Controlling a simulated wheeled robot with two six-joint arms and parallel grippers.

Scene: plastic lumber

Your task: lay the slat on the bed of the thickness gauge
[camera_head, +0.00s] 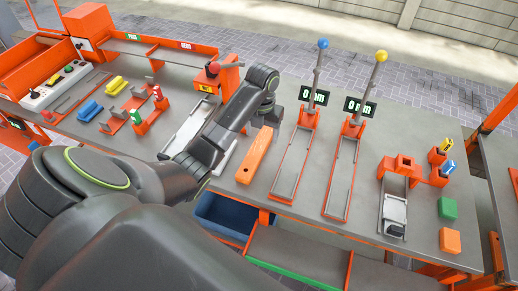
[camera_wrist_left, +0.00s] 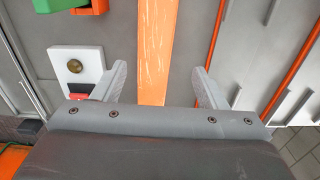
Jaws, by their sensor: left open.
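The slat is the long orange bar (camera_head: 254,155) lying flat on the grey workbench in the head view. In the left wrist view the slat (camera_wrist_left: 157,50) runs lengthwise between my fingers. My left gripper (camera_head: 268,114) is over the slat's far end, and in the wrist view its two fingers (camera_wrist_left: 160,82) are apart with nothing clasped. Two gauges with "0 mm" displays stand to the right, one with a blue-knobbed lever (camera_head: 318,70), one with a yellow-knobbed lever (camera_head: 377,80). Both have long empty beds, (camera_head: 291,165) and (camera_head: 341,180). I cannot tell which is the thickness gauge. My right gripper is out of view.
An orange device with a red knob (camera_head: 213,70) stands behind my left arm. At the right are a clamp-like fixture (camera_head: 395,205), a green block (camera_head: 447,208) and an orange block (camera_head: 450,241). A blue bin (camera_head: 222,215) is below the front edge.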

